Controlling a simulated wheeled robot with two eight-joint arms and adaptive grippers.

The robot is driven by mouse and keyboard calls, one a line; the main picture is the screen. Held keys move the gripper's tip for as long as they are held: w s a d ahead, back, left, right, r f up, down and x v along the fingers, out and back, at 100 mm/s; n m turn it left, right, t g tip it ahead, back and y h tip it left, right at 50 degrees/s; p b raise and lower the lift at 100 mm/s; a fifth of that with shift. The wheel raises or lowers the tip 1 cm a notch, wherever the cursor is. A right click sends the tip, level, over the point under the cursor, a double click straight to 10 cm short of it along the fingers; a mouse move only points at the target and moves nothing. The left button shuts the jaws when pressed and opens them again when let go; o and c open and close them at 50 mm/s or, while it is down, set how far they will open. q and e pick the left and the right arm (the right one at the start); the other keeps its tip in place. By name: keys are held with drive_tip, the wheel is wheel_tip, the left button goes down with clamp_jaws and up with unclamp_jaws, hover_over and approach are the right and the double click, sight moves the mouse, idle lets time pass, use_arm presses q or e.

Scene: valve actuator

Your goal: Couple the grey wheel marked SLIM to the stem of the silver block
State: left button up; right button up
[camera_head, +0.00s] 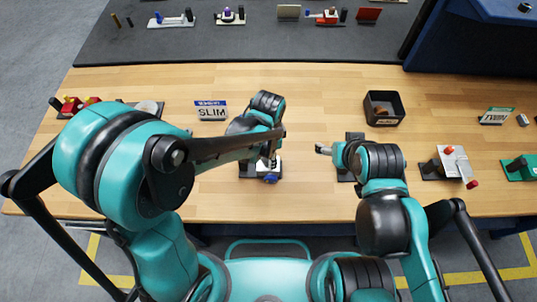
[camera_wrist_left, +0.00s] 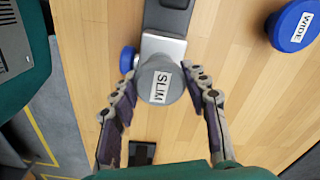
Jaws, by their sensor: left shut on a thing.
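The grey wheel marked SLIM (camera_wrist_left: 160,83) is between the fingers of my left gripper (camera_wrist_left: 157,86), which is shut on it. In the left wrist view the wheel overlaps the near end of the silver block (camera_wrist_left: 163,45). The stem is hidden beneath the wheel, so I cannot tell whether they are joined. A small blue knob (camera_wrist_left: 127,58) is at the block's left side. In the head view my left gripper (camera_head: 268,158) is over the block at mid-table, mostly covering it. My right gripper (camera_head: 322,149) is to its right, apart from the block; its opening is unclear.
A blue wheel marked WIDE (camera_wrist_left: 294,25) lies to the right in the wrist view. A SLIM sign (camera_head: 211,110), a black bin (camera_head: 384,121) and a white-and-black fixture (camera_head: 452,164) stand on the wooden table. Bare wood lies between sign and bin.

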use_arm(q)
drive_tip(key=shift+f, duration=0.15)
drive_tip(key=o, duration=1.3)
drive_tip(key=shift+c, duration=0.2)
